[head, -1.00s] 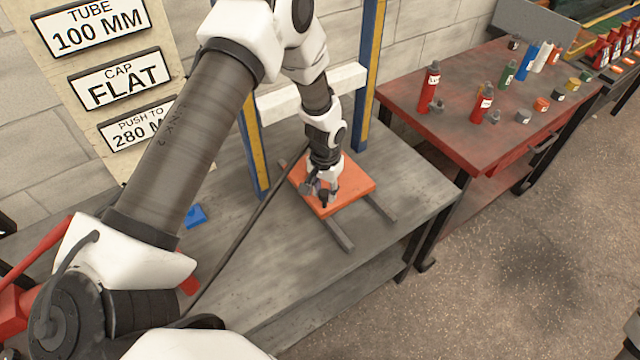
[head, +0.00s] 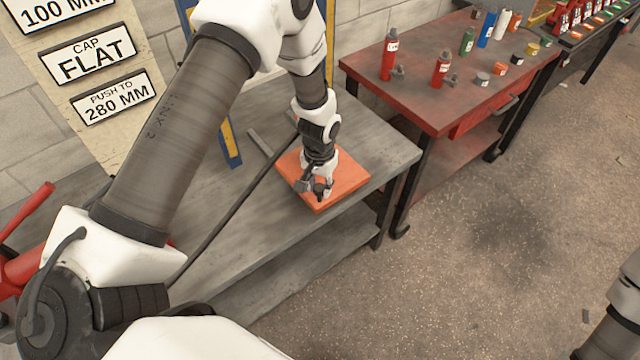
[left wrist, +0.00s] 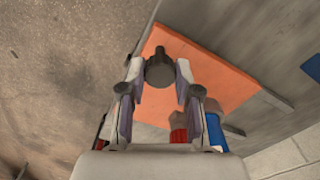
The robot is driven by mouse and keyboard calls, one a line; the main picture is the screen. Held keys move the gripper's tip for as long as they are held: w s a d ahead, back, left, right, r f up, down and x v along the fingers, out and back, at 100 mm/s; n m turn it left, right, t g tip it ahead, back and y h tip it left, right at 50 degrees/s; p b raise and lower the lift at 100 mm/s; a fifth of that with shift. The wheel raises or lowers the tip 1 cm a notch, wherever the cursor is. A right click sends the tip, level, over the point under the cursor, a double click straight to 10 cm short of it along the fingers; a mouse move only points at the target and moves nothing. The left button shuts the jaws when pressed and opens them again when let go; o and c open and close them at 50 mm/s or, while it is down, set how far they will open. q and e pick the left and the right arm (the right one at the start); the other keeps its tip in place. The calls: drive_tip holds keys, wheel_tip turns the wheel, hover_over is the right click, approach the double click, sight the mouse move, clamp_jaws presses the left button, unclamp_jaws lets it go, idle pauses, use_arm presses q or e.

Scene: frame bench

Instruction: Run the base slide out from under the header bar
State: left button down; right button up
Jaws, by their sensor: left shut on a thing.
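The base slide (head: 345,178) is a flat orange plate lying near the front edge of the grey bench. It also shows in the left wrist view (left wrist: 215,80). My left gripper (head: 318,190) is over the plate, with its fingers closed around a dark upright knob (left wrist: 160,70) on it. A bare rail (head: 262,142) shows behind the plate. Blue and yellow posts (head: 230,145) stand behind the plate. The header bar is hidden behind my left arm in the head view. My right gripper is out of view; only part of my right arm shows at lower right.
A red table (head: 440,95) with bottles and small caps stands to the right of the grey bench (head: 240,230). A sign board (head: 100,60) is at upper left. A red object (head: 30,245) is at far left. The floor in front is clear.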

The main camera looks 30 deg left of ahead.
use_arm(q)
drive_tip(key=shift+s, duration=0.15)
drive_tip(key=c, duration=0.8)
unclamp_jaws()
wheel_tip(320, 180, up, 12)
